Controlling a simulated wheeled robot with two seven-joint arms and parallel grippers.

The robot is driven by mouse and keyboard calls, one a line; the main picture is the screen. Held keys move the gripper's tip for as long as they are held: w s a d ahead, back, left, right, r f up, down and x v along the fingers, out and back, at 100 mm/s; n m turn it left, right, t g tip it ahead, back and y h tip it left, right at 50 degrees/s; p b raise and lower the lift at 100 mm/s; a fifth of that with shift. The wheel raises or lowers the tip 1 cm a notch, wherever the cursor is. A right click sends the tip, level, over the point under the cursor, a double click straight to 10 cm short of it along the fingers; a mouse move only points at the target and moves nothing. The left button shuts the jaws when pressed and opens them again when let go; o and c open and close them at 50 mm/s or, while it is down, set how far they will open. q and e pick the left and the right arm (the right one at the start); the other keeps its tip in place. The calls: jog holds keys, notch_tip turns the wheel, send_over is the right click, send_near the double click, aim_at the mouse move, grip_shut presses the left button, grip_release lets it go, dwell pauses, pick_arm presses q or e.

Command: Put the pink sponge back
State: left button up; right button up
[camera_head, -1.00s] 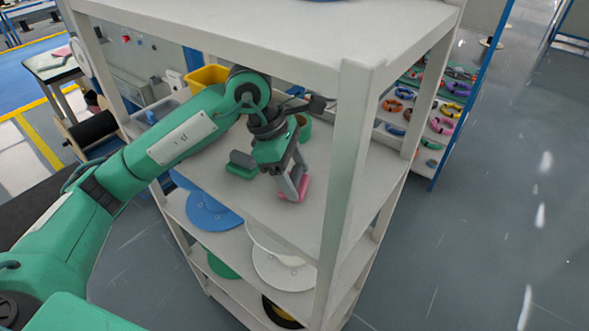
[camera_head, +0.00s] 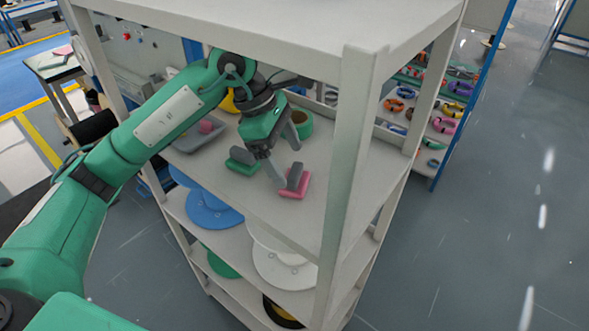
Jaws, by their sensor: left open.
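The pink sponge (camera_head: 302,187), with a grey upper part, lies on the upper inner shelf (camera_head: 250,205) of the white rack. My left gripper (camera_head: 287,160) is open, with its fingers pointing down. One finger is just left of the sponge; the other is raised above and behind it. The gripper does not hold the sponge. A green sponge (camera_head: 241,166) with a grey upper part lies on the same shelf, left of the pink one. My right gripper is not in view.
A green ring (camera_head: 303,125) stands behind on the shelf, and a grey tray (camera_head: 205,150) sits at its left. The rack's top board and front post (camera_head: 350,180) hem in the space. Blue discs (camera_head: 215,215) and white discs (camera_head: 285,268) lie below.

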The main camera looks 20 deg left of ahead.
pick_arm(q)
jog(key=a+b, duration=0.1)
jog(key=a, duration=0.2)
jog(key=a+b, duration=0.1)
jog(key=a, duration=0.2)
jog(key=a+b, duration=0.2)
jog(key=a, duration=0.2)
jog(key=shift+s+a+f, duration=0.1)
jog(key=shift+s+f, duration=0.1)
jog(key=shift+f, duration=0.1)
jog(key=shift+a+r, duration=0.1)
jog(key=shift+a, duration=0.45)
